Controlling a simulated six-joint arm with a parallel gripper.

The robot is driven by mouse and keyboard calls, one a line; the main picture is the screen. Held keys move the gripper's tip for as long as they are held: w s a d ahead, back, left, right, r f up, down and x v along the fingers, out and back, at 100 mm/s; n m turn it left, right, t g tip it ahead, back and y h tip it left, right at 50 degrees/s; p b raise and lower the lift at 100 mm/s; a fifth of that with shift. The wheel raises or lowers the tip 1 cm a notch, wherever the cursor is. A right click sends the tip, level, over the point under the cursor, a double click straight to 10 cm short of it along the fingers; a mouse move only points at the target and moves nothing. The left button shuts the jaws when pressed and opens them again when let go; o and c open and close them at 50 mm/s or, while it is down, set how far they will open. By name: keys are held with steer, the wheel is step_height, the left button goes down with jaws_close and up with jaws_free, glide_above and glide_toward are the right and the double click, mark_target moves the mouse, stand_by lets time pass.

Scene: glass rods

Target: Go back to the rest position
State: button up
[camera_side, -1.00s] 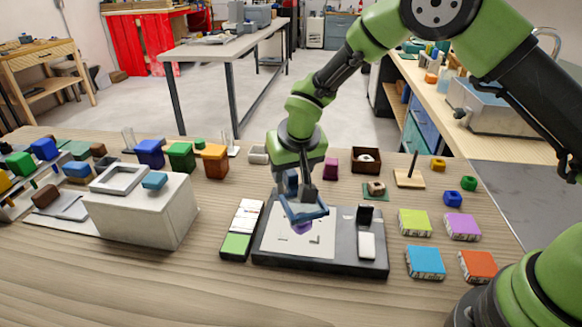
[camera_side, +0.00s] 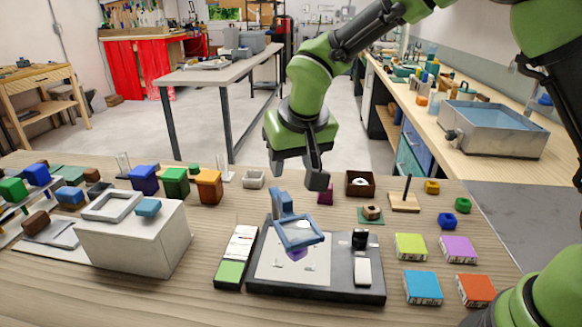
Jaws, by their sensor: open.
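My green gripper (camera_side: 296,178) is in the air above the work table, with its dark fingers pointing down and apart. Nothing is seen between them. A blue frame with an upright handle (camera_side: 299,236) is below the gripper, apart from it, over the dark board (camera_side: 315,289) with its pale sheet. A purple piece (camera_side: 297,253) shows under the blue frame. Whether the frame touches the board is hard to tell.
A grey box (camera_side: 134,242) carries a pale tray on the left. Green, blue and orange blocks (camera_side: 208,186) stand behind it. A brown box (camera_side: 360,184) and a peg on a wooden base (camera_side: 405,202) stand right. Coloured flat packs (camera_side: 423,287) lie front right. Space above is open.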

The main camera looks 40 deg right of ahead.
steer(key=s+d+r, duration=0.3)
steer(key=s+r, duration=0.2)
steer(key=r, duration=0.2)
steer(key=s+d+r+t+y, duration=0.1)
steer(key=s+r, duration=0.1)
steer(key=s, duration=0.7)
steer(key=s+d+r+t+y, duration=0.1)
steer(key=s+r+t+y, duration=0.1)
steer(key=s, duration=0.7)
steer(key=shift+s+d+r+m, duration=0.4)
steer(key=shift+r, duration=0.05)
stand_by(0.3)
